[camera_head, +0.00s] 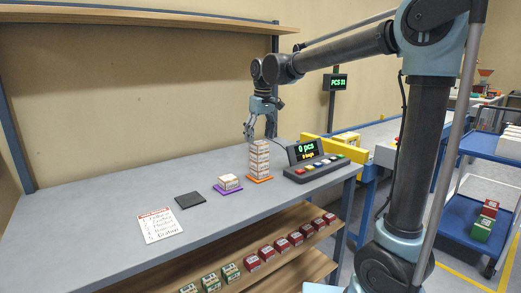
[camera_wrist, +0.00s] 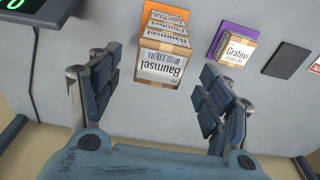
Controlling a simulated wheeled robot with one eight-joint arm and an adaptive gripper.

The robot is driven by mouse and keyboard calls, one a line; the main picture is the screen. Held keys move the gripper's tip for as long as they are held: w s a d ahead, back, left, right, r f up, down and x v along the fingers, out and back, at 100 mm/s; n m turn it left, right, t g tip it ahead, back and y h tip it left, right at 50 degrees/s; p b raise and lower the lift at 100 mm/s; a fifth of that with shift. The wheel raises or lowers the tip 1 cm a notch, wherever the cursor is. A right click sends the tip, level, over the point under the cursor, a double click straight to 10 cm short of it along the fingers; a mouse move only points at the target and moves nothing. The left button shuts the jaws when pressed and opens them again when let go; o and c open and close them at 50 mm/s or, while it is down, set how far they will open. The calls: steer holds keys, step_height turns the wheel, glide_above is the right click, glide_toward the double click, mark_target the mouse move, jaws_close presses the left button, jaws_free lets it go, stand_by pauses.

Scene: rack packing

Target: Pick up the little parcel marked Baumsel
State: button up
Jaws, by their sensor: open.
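The Baumsel parcel (camera_wrist: 165,68) is a small cardboard box with a white label. In the wrist view it is the nearest box of a stack, so it seems to be on top. In the head view the stack (camera_head: 259,162) stands upright on an orange mat (camera_head: 262,180); its labels are too small to read there. My gripper (camera_head: 259,132) is just above the stack, pointing down. In the wrist view its open fingers (camera_wrist: 160,75) stand left and right of the Baumsel parcel, with nothing between them touching.
A Gratuvi parcel (camera_wrist: 236,48) lies on a purple mat (camera_wrist: 222,32), beside an empty dark mat (camera_head: 190,200) and a paper list (camera_head: 160,226). A button panel with a display (camera_head: 306,151) stands close right of the stack. Red boxes (camera_head: 281,244) and green boxes fill the lower shelf.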

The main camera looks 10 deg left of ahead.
mark_target(259, 142)
steer(key=shift+w+a+f, duration=0.1)
steer(key=shift+f, duration=1.75)
steer(key=shift+c, duration=0.3)
steer(key=c, duration=1.1)
steer(key=shift+r, duration=0.15)
